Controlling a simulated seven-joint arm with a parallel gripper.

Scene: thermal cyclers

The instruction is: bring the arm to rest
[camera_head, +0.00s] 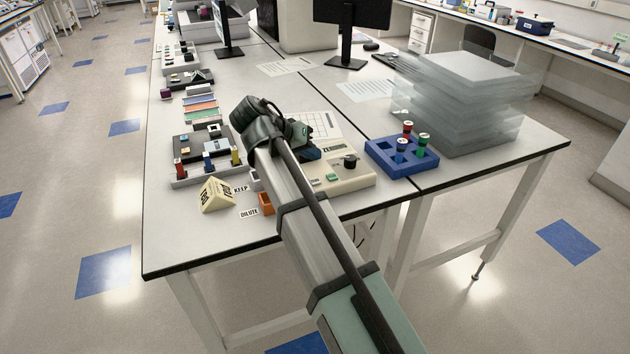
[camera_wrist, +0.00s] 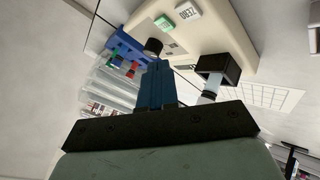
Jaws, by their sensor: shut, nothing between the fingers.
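My arm reaches from the bottom of the head view over the near part of the bench. My gripper (camera_head: 310,152) is just behind the arm there, partly hidden by it, over or beside a cream instrument (camera_head: 352,182). In the wrist view, my gripper's blue fingers (camera_wrist: 156,72) are together with nothing between them. The cream instrument (camera_wrist: 215,28) also shows there, with a ZERO label, a green button and a black square block. I cannot tell the exact gap between the fingers and the instrument.
A blue rack (camera_head: 376,157) with red- and green-capped tubes stands right of the instrument. Stacked clear trays (camera_head: 470,105) stand behind it. A rack with small bottles (camera_head: 190,182), a yellow wedge sign (camera_head: 217,195) and an orange block (camera_head: 266,203) lie to the left.

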